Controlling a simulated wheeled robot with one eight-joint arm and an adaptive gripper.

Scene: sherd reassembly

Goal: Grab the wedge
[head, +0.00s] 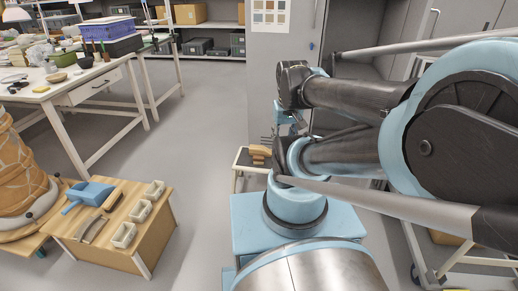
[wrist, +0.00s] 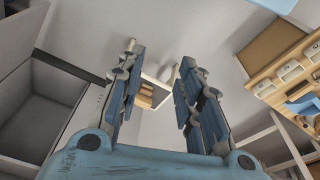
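Light-brown wooden pieces, which look like wedges, lie on a small pale stand (head: 241,160) in the middle of the head view. The wooden wedge (head: 258,152) appears stepped or stacked there; the exact shape is too small to tell. In the wrist view the wedge (wrist: 146,94) shows between the fingers, nearer the left one, beyond and apart from them. My gripper (wrist: 160,58) is open and empty, its two blue-grey fingers spread. In the head view my arm links hide most of the gripper.
A wooden bench (head: 118,243) at lower left holds a blue dustpan-like tool (head: 88,194) and several small trays. A large patterned pot (head: 20,175) stands left of it. A white worktable (head: 62,88) is at upper left. A grey cabinet (head: 283,75) stands behind the stand. Floor between is clear.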

